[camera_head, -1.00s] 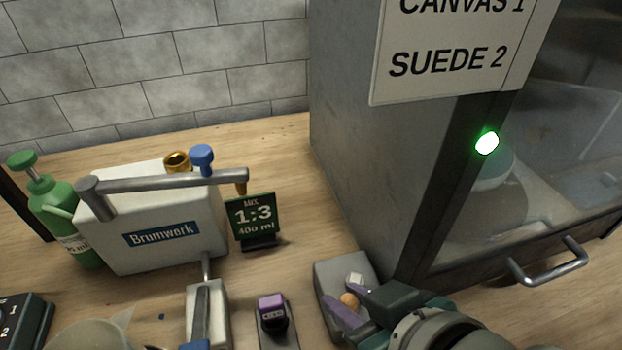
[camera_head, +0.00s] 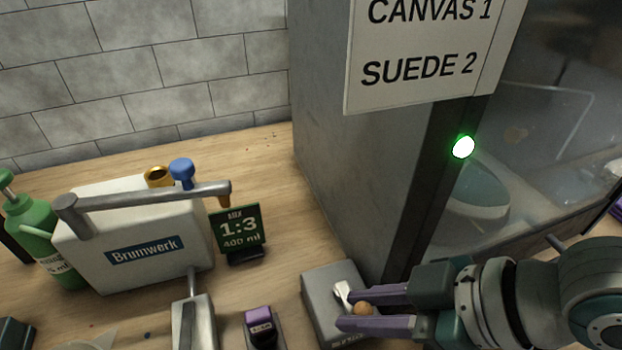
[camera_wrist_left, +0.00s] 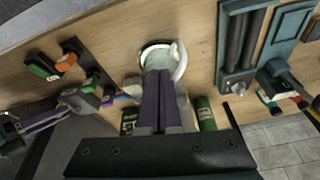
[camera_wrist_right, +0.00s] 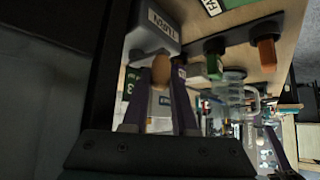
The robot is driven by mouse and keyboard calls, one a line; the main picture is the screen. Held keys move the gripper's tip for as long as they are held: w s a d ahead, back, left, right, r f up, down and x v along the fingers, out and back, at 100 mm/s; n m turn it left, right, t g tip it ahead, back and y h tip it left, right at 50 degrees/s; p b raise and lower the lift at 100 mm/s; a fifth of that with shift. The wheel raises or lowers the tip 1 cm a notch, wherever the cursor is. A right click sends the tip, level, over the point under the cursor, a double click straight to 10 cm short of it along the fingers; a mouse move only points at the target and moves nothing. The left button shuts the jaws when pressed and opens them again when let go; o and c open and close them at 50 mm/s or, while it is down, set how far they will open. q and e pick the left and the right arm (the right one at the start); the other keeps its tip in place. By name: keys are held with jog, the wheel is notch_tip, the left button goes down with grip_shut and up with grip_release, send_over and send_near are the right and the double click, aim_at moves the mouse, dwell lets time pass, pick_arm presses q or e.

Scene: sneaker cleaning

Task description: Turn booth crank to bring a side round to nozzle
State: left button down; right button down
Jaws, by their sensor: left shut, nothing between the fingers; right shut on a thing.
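The crank is a grey box (camera_head: 322,285) with a pale arm (camera_head: 343,291) and a round wooden knob (camera_head: 364,309), at the foot of the booth. My right gripper (camera_head: 358,309) reaches in from the right, its purple fingers shut on the knob. The right wrist view shows the knob (camera_wrist_right: 160,69) between the fingers and the TURN label on the box (camera_wrist_right: 154,38). The grey booth (camera_head: 355,180) has a glass front. Behind it a teal and pale shape (camera_head: 480,192) shows dimly; the nozzle cannot be made out. My left gripper (camera_wrist_left: 161,74) is shut and empty near a clear jug (camera_wrist_left: 158,58).
A green light (camera_head: 463,146) glows on the booth frame. A sign (camera_head: 420,70) reads CANVAS 1, SUEDE 2. The white Brumwerk unit (camera_head: 140,250), a green bottle (camera_head: 35,240), a 1:3 card (camera_head: 238,230) and a purple-topped stamp-like item (camera_head: 260,325) stand left of the crank.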

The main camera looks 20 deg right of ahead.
dwell(0.3)
jog(key=c, duration=0.7)
grip_release()
